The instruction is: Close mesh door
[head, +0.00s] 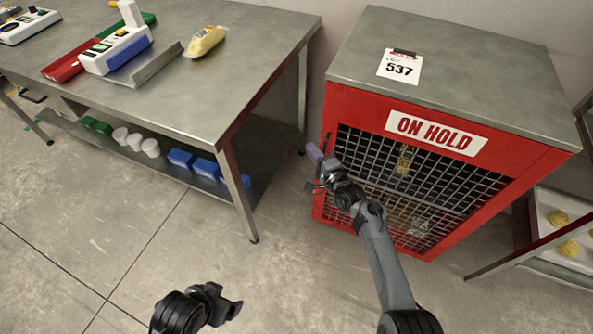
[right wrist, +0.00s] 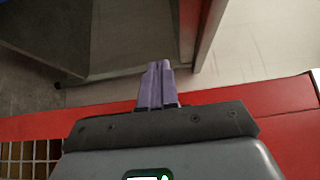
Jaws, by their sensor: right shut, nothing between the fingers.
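The mesh door (head: 440,182) fills the front of a red cabinet (head: 525,155) marked ON HOLD, at the right of the head view. It looks about flush with the cabinet front, but my arm hides part of it, so I cannot tell if a small gap is left. A dark handle shows near its left edge. My right gripper (head: 315,155) is shut and empty at the left edge of the door. In the right wrist view its purple fingers (right wrist: 157,86) reach past a red frame edge (right wrist: 270,100); contact is unclear. My left gripper (head: 228,304) hangs low over the floor, away from the cabinet; its jaws are unclear.
A steel table (head: 225,85) stands to the left, its leg near the cabinet, with a lower shelf of blue and white items. A card (head: 400,67) reading 537 lies on the cabinet top. A rack with a tray (head: 548,208) stands at right. Floor in front is clear.

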